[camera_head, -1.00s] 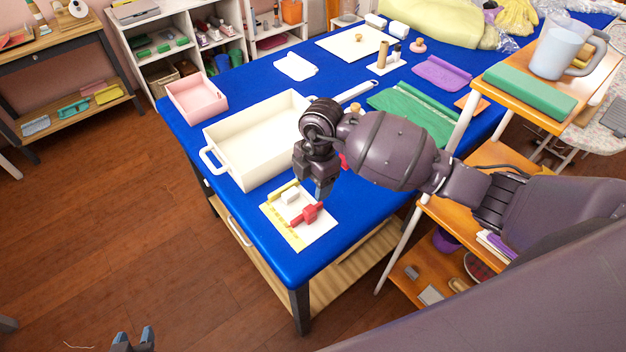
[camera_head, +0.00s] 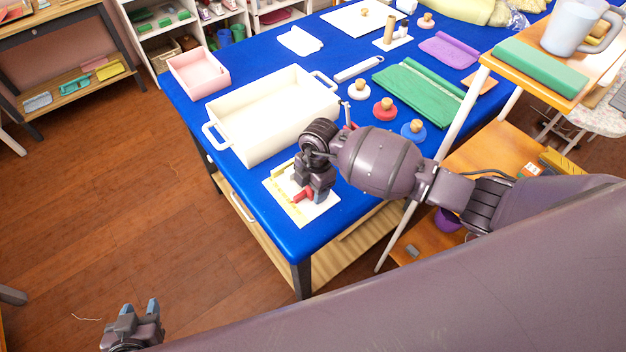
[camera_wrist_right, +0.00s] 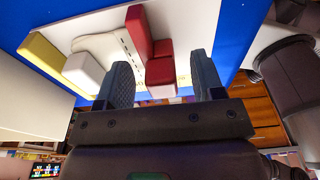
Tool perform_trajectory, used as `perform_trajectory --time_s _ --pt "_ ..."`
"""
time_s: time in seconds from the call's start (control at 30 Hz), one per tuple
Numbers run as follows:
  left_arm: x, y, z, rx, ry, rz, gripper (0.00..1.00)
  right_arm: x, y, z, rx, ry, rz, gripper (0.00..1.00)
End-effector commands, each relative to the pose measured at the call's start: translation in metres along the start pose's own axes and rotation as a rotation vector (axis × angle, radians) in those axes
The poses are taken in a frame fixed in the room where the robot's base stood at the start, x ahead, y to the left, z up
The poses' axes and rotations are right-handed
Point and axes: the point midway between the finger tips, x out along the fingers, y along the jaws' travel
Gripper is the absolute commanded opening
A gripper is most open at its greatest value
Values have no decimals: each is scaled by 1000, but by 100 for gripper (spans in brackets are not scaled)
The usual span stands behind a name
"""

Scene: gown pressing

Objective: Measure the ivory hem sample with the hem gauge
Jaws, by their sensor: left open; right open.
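The red hem gauge (camera_head: 301,196) lies on a white board (camera_head: 323,209) at the near corner of the blue table. In the right wrist view the gauge (camera_wrist_right: 158,70) shows a long bar and a blocky part. My right gripper (camera_wrist_right: 161,80) is open, with its two fingers on either side of the blocky part; I cannot tell whether they touch it. The ivory hem sample (camera_wrist_right: 102,45), a pale piece with dark stitch marks, lies beside the gauge and is mostly hidden in the head view. My left gripper (camera_head: 139,308) is open and empty, low over the floor.
A yellow bar (camera_wrist_right: 42,53) and a white block (camera_wrist_right: 83,72) sit on the board. A large cream tray (camera_head: 225,108) stands just behind. Round knobbed weights (camera_head: 384,112) and green cloth (camera_head: 425,92) lie to the right. An orange-topped shelf (camera_head: 545,82) stands at right.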

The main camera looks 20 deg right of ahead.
Motion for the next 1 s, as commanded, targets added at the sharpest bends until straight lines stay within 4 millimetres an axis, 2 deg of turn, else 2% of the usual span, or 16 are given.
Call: perform_trajectory --time_s 0.27,0.6,0.63,0.77,1.0 --pt "0 0 -1 1 1 0 43 1 0 0 0 1 0 60" --pt "1 0 -2 1 3 1 43 1 0 0 0 1 0 8" --pt "1 0 -2 1 3 1 43 1 0 0 0 1 0 27" --pt "1 0 -2 1 4 1 43 0 0 0 0 1 0 8" --pt "1 0 -2 1 4 1 43 0 0 0 0 1 0 8"
